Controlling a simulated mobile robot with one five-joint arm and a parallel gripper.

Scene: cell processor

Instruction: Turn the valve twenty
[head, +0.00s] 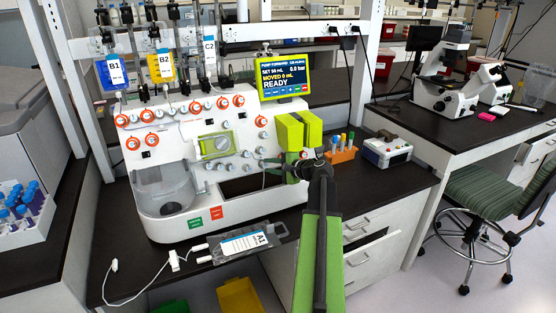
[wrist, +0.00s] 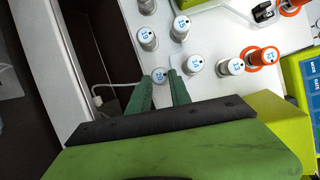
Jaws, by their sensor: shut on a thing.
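My gripper (wrist: 160,82) has its two green fingers close around a small silver valve knob (wrist: 159,75) with a pale round label. The number on this label is too small to read surely, so I cannot confirm that it is valve twenty. In the head view my gripper (head: 264,164) reaches left to the lower right of the white cell processor (head: 185,213). Its fingers and the arm hide part of the panel there, including the held knob.
Other silver knobs (wrist: 148,38) sit close by, and orange-ringed knobs (wrist: 262,57) are farther right. The processor's screen (head: 284,78) reads READY. An orange tube rack (head: 343,155) stands right of my gripper. A labelled bag (head: 248,242) lies in front of the processor.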

